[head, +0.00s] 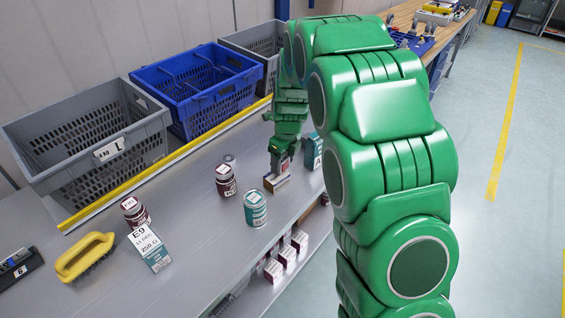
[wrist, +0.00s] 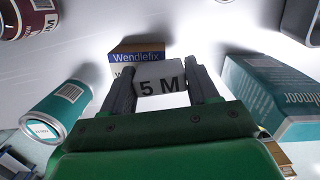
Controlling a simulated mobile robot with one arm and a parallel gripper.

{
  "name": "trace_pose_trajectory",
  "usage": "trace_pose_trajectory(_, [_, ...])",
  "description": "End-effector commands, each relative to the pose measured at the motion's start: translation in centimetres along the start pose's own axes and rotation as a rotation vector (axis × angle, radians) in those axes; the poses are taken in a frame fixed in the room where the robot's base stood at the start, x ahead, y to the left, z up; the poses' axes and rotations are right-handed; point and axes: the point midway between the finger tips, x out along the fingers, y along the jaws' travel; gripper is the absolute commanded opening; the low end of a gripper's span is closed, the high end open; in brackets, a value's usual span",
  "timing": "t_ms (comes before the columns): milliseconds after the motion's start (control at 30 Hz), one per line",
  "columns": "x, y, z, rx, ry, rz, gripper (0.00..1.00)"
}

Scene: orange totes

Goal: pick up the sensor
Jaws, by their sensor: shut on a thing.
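My gripper (wrist: 160,88) is shut on a white block marked "5 M" (wrist: 161,85), with one dark finger on each side of it. A small box marked "Wendlefix" (wrist: 137,56), with a blue band and a brown top, shows just beyond the block in the wrist view. I cannot tell whether the block and that box are one thing, or which is the sensor.
A teal can (head: 255,209) and a teal carton (head: 313,152) stand on either side of my gripper. Maroon jars (head: 225,181), a white carton (head: 150,247) and a yellow brush (head: 85,256) are to the left. Grey (head: 165,118) and blue (head: 174,108) crates line the back.

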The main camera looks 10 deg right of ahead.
Motion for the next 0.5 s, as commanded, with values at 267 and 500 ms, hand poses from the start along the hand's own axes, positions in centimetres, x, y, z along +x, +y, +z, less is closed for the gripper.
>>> trace_pose_trajectory(267, [-3.0,-0.1,0.3,-0.001,-0.002,-0.005,0.24])
trace_pose_trajectory(500, [-5.4,1.2,-0.9,0.0,-0.002,-0.002,0.24])
